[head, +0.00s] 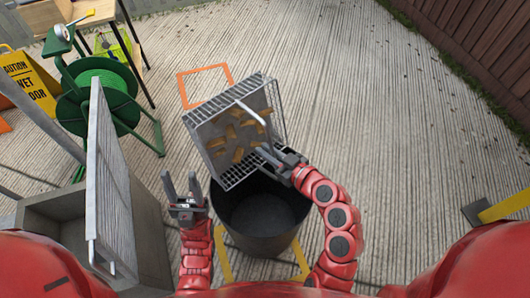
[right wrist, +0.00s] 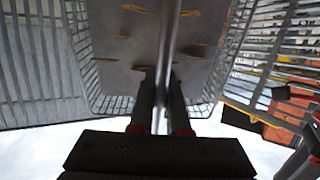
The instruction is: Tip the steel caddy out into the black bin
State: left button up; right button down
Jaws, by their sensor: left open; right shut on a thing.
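The steel caddy (head: 202,140), a wire-sided basket, is steeply tilted above the far rim of the black bin (head: 265,222), its open side facing me. Several brown pieces (head: 238,154) lie against its floor; they also show in the right wrist view (right wrist: 187,13). My right gripper (head: 268,152) is shut on the caddy's bar handle, which runs between its fingers in the right wrist view (right wrist: 170,45). My left gripper (head: 181,186) is open and empty, left of the bin. I see no pieces in the visible part of the bin's dark inside.
An orange square (head: 203,68) marks the floor beyond the caddy. The decking at right is mostly clear.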

jog(key=s+d+f+t+y+b, duration=0.1)
jog(key=s+d+t+b, duration=0.1)
jog(key=b, duration=0.7)
jog(key=shift+f, duration=0.15)
jog(key=shift+s+d+y, duration=0.1)
jog(key=shift+s+y, duration=0.05)
jog(key=shift+y, duration=0.25)
dwell(1.1)
